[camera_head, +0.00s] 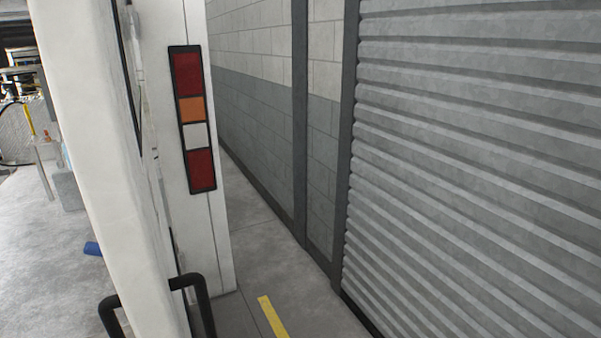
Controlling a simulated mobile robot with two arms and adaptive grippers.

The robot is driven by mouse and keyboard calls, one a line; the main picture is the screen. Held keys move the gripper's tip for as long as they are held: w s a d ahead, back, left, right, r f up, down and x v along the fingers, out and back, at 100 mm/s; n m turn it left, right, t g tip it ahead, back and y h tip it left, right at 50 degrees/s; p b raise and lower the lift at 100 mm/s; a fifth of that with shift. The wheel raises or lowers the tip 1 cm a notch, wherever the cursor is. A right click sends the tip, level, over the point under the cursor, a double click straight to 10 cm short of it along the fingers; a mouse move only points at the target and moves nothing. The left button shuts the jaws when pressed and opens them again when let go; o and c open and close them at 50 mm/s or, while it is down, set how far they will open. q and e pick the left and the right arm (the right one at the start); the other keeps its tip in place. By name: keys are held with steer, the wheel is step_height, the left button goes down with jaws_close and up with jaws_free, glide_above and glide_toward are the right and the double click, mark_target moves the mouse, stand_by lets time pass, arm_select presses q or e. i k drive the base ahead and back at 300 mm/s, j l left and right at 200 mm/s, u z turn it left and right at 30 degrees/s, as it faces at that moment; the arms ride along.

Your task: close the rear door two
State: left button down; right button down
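A white panel, which looks like a rear door (90,120) of a white vehicle, stands nearly edge-on at the left, close to my camera. Beside it is the vehicle's white rear corner (218,240) with a tall tail light (195,120) in red, orange and white. A bent black tube (190,283) shows at the bottom, low by the panel; I cannot tell whether it is a handle. How far the door stands open is hard to tell. Neither of my grippers is in view.
A grey corrugated roller shutter (480,170) fills the right. A block wall (260,90) runs behind the vehicle corner. Bare floor (290,270) with a yellow stripe (272,316) lies between. At far left are a blue object (92,248) and equipment.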

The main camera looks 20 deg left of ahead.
mark_target(86, 50)
steer(key=i+u, duration=0.2)
steer(key=u, duration=0.2)
steer(key=i+l+u, duration=0.1)
steer(key=u, duration=0.35)
steer(key=i+l+u, duration=0.2)
steer(key=u, duration=0.2)
steer(key=i+l+u, duration=0.25)
steer(key=u, duration=0.2)
steer(key=i+l+u, duration=0.15)
steer(key=u, duration=0.25)
steer(key=l, duration=0.1)
